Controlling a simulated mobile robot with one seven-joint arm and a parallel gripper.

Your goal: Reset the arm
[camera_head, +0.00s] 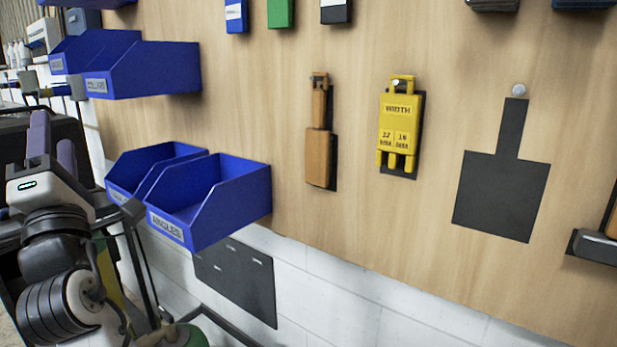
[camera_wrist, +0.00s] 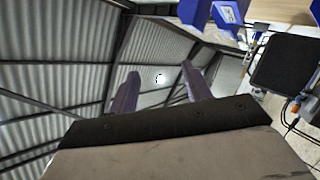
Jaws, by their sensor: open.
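My gripper (camera_head: 53,132) is at the left of the head view, its two purple fingers pointing up. The fingers stand apart with nothing between them. In the wrist view the gripper (camera_wrist: 160,70) is open and empty against the corrugated ceiling. My arm is folded at the lower left, left of the lower blue bins, and hides part of the floor there.
A wooden tool board (camera_head: 370,220) holds a yellow width gauge (camera_head: 398,125), an orange-brown tool (camera_head: 319,150) and a dark empty tool outline (camera_head: 500,195). Blue bins (camera_head: 215,195) jut out beside my arm, with more blue bins (camera_head: 145,72) above.

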